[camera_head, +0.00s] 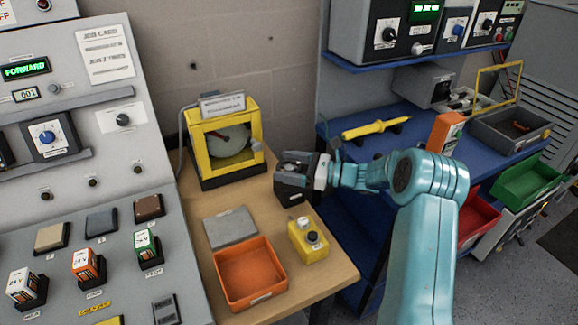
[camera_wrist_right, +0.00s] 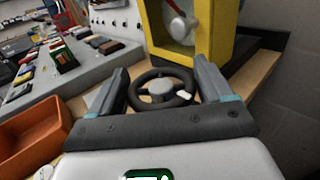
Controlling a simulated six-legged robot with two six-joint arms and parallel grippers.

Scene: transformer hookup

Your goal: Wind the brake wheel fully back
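The brake wheel (camera_wrist_right: 160,90) is a black ring with a grey hub and a small white handle. It shows in the right wrist view, between the two fingers of my right gripper (camera_wrist_right: 162,82). The fingers stand wide apart on either side of the rim; I cannot tell whether they touch it. In the head view my right gripper (camera_head: 300,170) is over the dark box (camera_head: 290,194) at the bench's back right, and it hides the wheel. My left gripper is not in view.
A yellow-framed unit (camera_head: 225,140) with a round drum stands behind and left of the gripper. On the wooden bench are a grey plate (camera_head: 230,228), an orange tray (camera_head: 249,274) and a yellow button box (camera_head: 308,241). A blue shelf (camera_head: 375,145) is on the right.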

